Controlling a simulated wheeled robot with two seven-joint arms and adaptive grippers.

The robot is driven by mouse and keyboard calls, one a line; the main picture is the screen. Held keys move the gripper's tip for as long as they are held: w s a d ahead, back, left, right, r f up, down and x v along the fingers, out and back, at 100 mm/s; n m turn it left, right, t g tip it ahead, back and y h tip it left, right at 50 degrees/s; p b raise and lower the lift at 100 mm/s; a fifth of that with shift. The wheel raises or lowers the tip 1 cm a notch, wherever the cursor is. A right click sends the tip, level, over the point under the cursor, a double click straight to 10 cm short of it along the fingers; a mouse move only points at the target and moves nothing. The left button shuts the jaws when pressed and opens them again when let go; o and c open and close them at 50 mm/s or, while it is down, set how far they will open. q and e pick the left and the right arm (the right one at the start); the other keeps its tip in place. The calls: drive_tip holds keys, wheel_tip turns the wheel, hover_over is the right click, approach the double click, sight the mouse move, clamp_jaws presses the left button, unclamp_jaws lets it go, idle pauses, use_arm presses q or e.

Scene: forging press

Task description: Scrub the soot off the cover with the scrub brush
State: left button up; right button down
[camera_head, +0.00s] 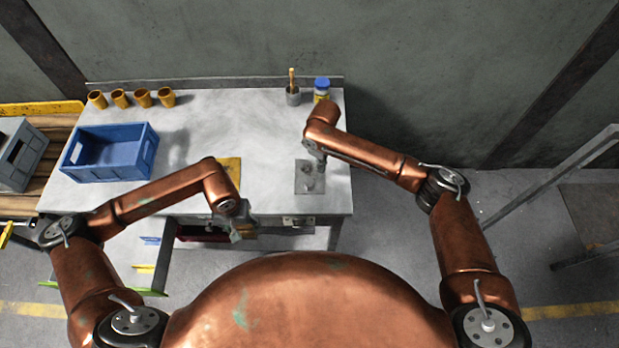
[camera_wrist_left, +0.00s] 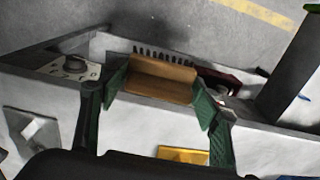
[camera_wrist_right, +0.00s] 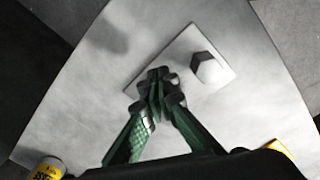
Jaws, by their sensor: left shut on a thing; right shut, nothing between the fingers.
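My left gripper (camera_head: 240,232) is shut on the scrub brush (camera_wrist_left: 160,78), a wooden block with dark bristles. It holds the brush in front of the table's front edge, bristles facing away from the table in the left wrist view. A square grey plate with a knob, which looks like the cover (camera_head: 301,187), lies on the table's right part; it also shows in the right wrist view (camera_wrist_right: 183,62). My right gripper (camera_wrist_right: 158,88) is shut and empty over the plate's edge, beside the knob. I cannot tell if it touches. No soot can be clearly made out.
A yellow sheet (camera_head: 233,164) lies left of the plate. A blue crate (camera_head: 108,172) and several yellow cups (camera_head: 120,98) stand at the left. A grey pot with a handle (camera_head: 293,97) and a blue-capped jar (camera_head: 321,90) stand at the back right.

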sight(321, 176)
use_arm(q)
drive_tip(key=shift+f+b, duration=0.5)
drive_tip(key=shift+f, duration=0.1)
use_arm(e)
drive_tip(key=shift+f, duration=1.85)
use_arm(q)
drive_tip(key=shift+r, duration=0.1)
use_arm(e)
drive_tip(key=shift+r, duration=0.1)
